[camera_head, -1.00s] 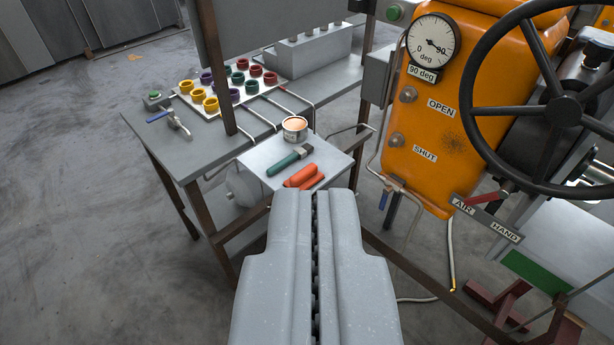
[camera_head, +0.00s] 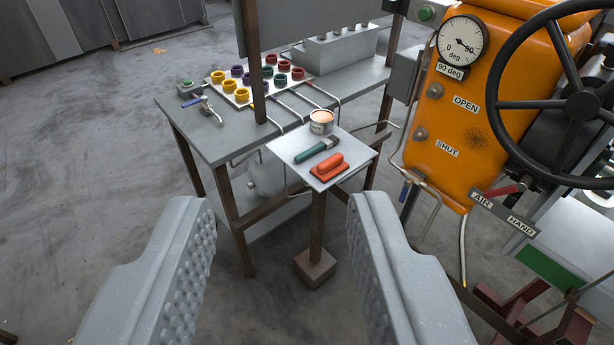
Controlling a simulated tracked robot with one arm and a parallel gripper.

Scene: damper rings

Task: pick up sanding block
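The sanding block (camera_head: 328,167) is an orange-red block with a raised grip on top.
An open tin (camera_head: 321,122) stands behind the brush. A grey bench (camera_head: 225,138) with coloured rings (camera_head: 242,95) adjoins on the left, with a dark post (camera_head: 255,75). An orange valve housing (camera_head: 465,120) with a black handwheel (camera_head: 580,105) stands close on the right. Open floor lies left.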

